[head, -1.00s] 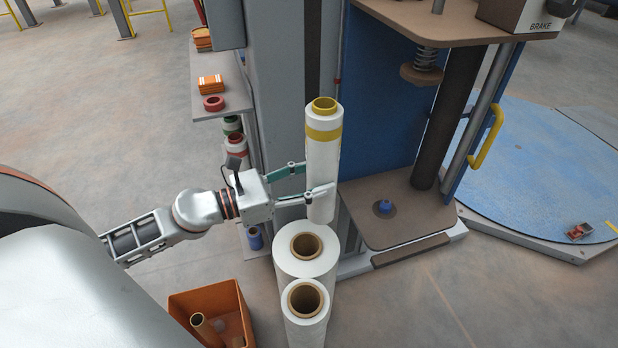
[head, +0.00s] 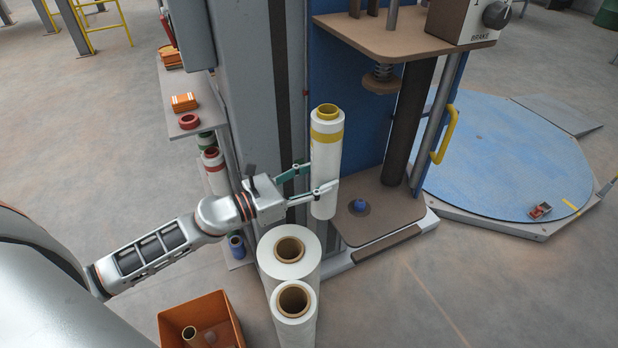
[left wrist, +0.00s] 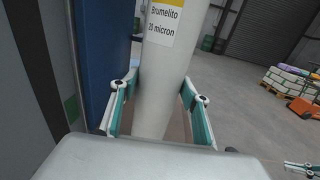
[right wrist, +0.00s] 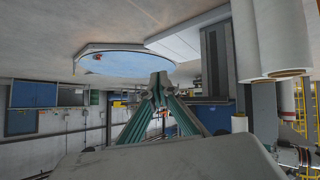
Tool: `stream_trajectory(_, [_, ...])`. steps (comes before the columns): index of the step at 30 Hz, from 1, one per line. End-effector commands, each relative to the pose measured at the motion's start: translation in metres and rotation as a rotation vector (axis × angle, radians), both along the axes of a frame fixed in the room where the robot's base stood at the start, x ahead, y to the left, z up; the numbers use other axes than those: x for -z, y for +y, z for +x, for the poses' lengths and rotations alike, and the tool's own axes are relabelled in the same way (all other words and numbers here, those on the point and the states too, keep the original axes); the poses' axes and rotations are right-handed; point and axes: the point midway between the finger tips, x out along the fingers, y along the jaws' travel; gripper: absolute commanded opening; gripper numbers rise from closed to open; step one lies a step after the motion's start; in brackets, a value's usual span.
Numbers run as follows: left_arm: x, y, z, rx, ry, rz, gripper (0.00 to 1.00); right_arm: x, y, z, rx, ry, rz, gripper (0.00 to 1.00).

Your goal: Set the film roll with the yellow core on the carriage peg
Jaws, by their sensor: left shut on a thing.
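The white film roll with the yellow core (head: 325,160) is upright in my left gripper (head: 316,182), which is shut around its lower half. The roll also fills the middle of the left wrist view (left wrist: 168,60), with a "Brumelito" label facing the camera. The carriage peg (head: 360,205) is a blue stub on the brown carriage plate (head: 385,222). The roll is left of the peg in the head view, apart from it, and nothing is on the peg. My right gripper (right wrist: 160,82) shows in the right wrist view, its fingertips together and empty.
Two white rolls with brown cores (head: 289,250) (head: 294,300) stand in front of the held roll. An orange bin (head: 228,318) is at the lower left. A brown upper plate (head: 405,38) with a spring-loaded disc (head: 381,82) overhangs the carriage. A blue turntable (head: 500,165) lies right.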

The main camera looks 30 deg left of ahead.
Motion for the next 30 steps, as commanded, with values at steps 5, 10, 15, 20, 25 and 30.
stream_trajectory(5, [-0.006, -0.007, 0.011, -0.002, -0.009, -0.002, 0.03, -0.003, 0.000, 0.000, 0.003, 0.000, 0.001, 0.00])
stream_trajectory(10, [-0.006, -0.014, 0.020, -0.001, -0.009, -0.002, 0.03, 0.001, -0.001, -0.005, 0.004, 0.011, -0.003, 0.00])
stream_trajectory(15, [-0.005, -0.021, 0.029, -0.001, -0.008, -0.003, 0.03, 0.001, -0.002, -0.008, 0.005, 0.017, -0.005, 0.00])
stream_trajectory(20, [-0.005, -0.027, 0.037, -0.001, -0.008, -0.002, 0.03, 0.000, -0.003, -0.008, 0.005, 0.015, -0.006, 0.00])
stream_trajectory(25, [-0.005, -0.035, 0.046, 0.000, -0.008, -0.003, 0.03, 0.002, -0.004, -0.009, 0.005, 0.019, -0.009, 0.00])
stream_trajectory(30, [-0.004, -0.042, 0.055, -0.001, -0.008, -0.003, 0.03, 0.004, -0.005, -0.009, 0.004, 0.023, -0.012, 0.00])
